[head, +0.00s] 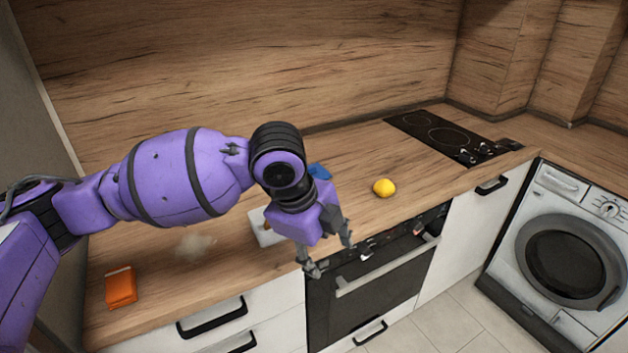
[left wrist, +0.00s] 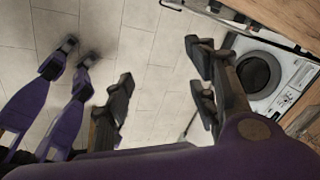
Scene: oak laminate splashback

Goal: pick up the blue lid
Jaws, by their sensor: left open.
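A small piece of blue (head: 319,171), seemingly the blue lid, shows on the wooden counter in the head view, just behind my left wrist. My arm hides part of it, so its full shape cannot be told. My left gripper (head: 331,256) is open and empty, with its fingers pointing down near the counter's front edge, above the oven front. It is nearer the front than the blue piece and apart from it. In the left wrist view the open fingers (left wrist: 162,85) have only floor tiles between them, and no blue shows. My right gripper cannot be made out.
A white object (head: 264,228) sits partly hidden behind my gripper. A yellow lemon (head: 384,187) lies to the right, an orange box (head: 121,287) at the left, and a pale translucent item (head: 195,246) between. The black hob (head: 450,136) is farther right. Counter behind the lemon is clear.

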